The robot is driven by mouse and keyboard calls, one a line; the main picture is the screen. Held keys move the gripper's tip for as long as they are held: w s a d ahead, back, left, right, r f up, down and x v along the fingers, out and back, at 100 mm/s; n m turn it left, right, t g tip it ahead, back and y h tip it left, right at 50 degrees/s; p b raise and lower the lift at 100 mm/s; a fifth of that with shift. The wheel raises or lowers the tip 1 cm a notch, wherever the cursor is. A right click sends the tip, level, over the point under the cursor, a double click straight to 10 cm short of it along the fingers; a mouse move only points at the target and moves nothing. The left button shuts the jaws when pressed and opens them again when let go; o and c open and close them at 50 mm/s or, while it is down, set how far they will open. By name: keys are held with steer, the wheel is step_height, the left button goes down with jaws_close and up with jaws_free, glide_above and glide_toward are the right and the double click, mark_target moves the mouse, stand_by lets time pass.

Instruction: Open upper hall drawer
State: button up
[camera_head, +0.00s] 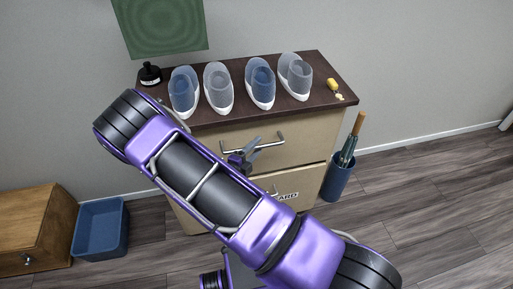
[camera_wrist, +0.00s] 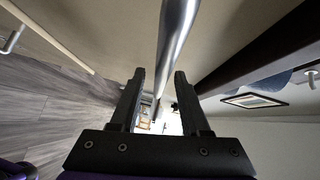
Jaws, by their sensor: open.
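The cabinet's upper drawer (camera_head: 300,146) has a beige front under a dark brown top and looks shut. Its metal bar handle (camera_head: 268,141) runs across the front. In the wrist view the handle (camera_wrist: 176,45) is a thick silver bar running away from the camera, in line with the gap between my fingers. My gripper (camera_head: 246,160) is open at the handle; in the wrist view its two dark fingers (camera_wrist: 161,82) stand apart on either side of the bar's line. I cannot tell whether either finger touches it. My purple arm hides the cabinet's left front.
A lower drawer (camera_head: 309,188) with a partly hidden label lies below. Several shoes, a dark bottle (camera_head: 150,75) and a small yellow item (camera_head: 333,84) stand on the cabinet top (camera_head: 226,117). A blue umbrella bin (camera_head: 338,181) stands right; a blue bin (camera_head: 99,232) and wooden box (camera_head: 36,229) left.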

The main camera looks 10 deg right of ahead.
steer(key=shift+w+d, duration=0.25)
steer(key=shift+d, duration=0.05)
jaws_close()
stand_by(1.3)
